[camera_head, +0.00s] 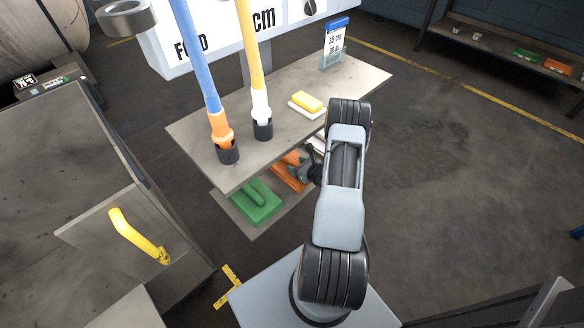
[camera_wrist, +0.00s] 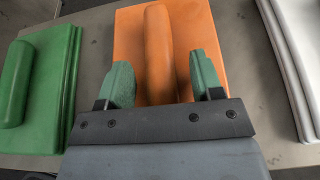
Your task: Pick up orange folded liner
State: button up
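The orange folded liner (camera_wrist: 195,22) lies flat in the middle of the wrist view, with a raised rounded ridge along its centre. In the head view the orange liner (camera_head: 287,172) shows on the lower shelf, partly hidden by the upper shelf and my gripper. My gripper (camera_wrist: 163,78) is open, its two green fingertips on either side of the ridge with gaps showing at both sides. I cannot tell how far above the liner the fingertips are. In the head view my gripper (camera_head: 309,172) is small and dark beside the shelf.
A green folded liner (camera_wrist: 62,75) lies left of the orange one, and a white one (camera_wrist: 299,50) lies right. The upper shelf (camera_head: 225,178) overhangs them, bearing two upright hoses, a yellow-and-white stack (camera_head: 307,103) and a sign (camera_head: 334,45). Open floor (camera_head: 440,170) lies to the right.

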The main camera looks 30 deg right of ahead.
jog(key=c, duration=1)
jog(key=shift+r, duration=0.1)
